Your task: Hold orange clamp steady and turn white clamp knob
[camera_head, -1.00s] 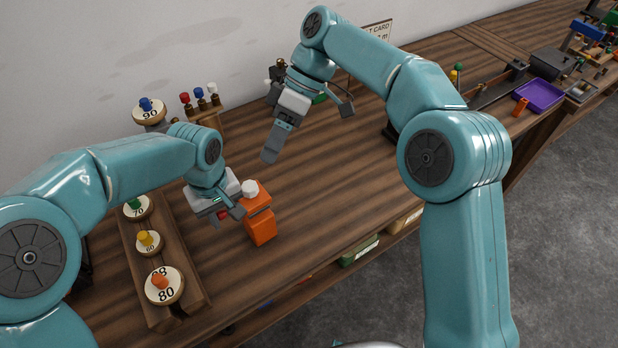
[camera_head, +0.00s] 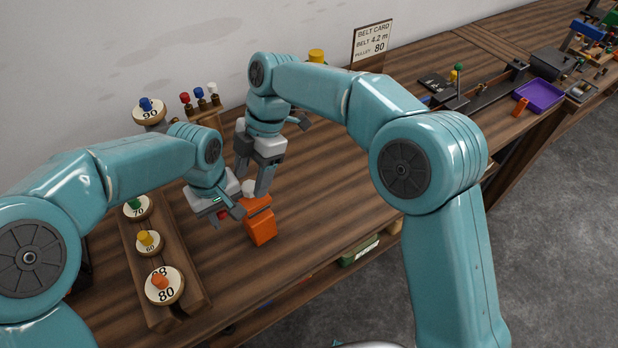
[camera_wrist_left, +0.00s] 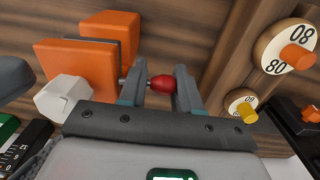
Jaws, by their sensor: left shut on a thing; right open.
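The orange clamp (camera_head: 262,227) stands upright on the bench, with its two orange blocks (camera_wrist_left: 105,28) near in the left wrist view. Its white knob (camera_head: 249,187) faces up; it also shows in the left wrist view (camera_wrist_left: 64,99). My left gripper (camera_head: 228,212) is beside the clamp, its fingers (camera_wrist_left: 160,75) shut on a small red handle (camera_wrist_left: 163,83) on a thin rod beside the clamp.
A wooden rack with numbered pulleys (camera_head: 165,285) stands left of the clamp. Several coloured pegs (camera_head: 200,97) are behind. A belt card (camera_head: 372,41) stands at the back, and a purple tray (camera_head: 540,95) lies far right. The bench right of the clamp is clear.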

